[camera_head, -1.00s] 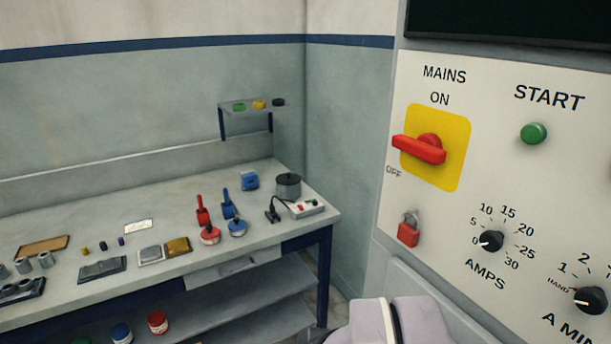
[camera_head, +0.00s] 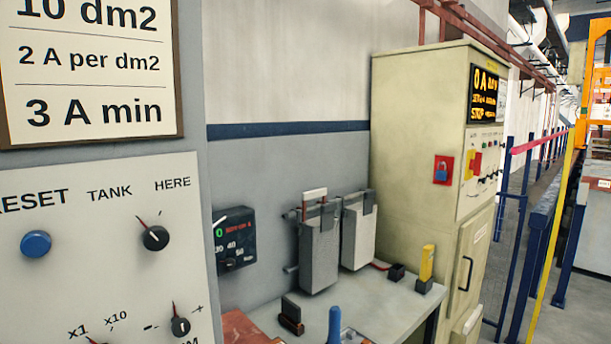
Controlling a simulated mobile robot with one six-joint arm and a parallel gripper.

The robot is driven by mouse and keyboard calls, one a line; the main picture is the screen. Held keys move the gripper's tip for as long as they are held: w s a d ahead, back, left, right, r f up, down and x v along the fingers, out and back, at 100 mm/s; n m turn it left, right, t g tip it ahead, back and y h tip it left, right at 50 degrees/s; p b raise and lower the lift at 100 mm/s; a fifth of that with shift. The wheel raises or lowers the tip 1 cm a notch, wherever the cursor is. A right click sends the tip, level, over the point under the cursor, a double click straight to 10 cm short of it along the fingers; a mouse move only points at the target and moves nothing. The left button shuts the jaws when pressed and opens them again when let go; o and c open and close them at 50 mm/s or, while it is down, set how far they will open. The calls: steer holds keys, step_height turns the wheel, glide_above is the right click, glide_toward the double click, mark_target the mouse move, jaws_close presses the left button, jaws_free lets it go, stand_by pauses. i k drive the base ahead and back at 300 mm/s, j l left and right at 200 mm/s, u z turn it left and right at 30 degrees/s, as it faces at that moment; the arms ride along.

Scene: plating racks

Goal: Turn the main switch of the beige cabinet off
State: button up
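The beige cabinet (camera_head: 415,150) stands at the back right of the bench, upright, with its control panel on its right-hand face. On that panel is a yellow plate with a red handle, which looks like the main switch (camera_head: 473,165). It is small and seen at a slant, so I cannot tell whether it is on or off. Left of it, a red plate (camera_head: 441,178) carries a blue padlock (camera_head: 441,172). A lit display (camera_head: 484,94) above shows "0 A". My gripper is not in view.
A near grey panel (camera_head: 100,255) with knobs fills the left. A blue railing (camera_head: 510,190) and yellow post (camera_head: 550,240) stand at right.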

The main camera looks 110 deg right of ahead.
mark_target(475, 165)
steer(key=z, duration=1.15)
steer(key=k+z, duration=0.1)
steer(key=z, duration=1.05)
steer(key=l+z, duration=0.1)
steer(key=z, duration=1.05)
steer(key=l+z, duration=0.1)
steer(key=z, duration=1.05)
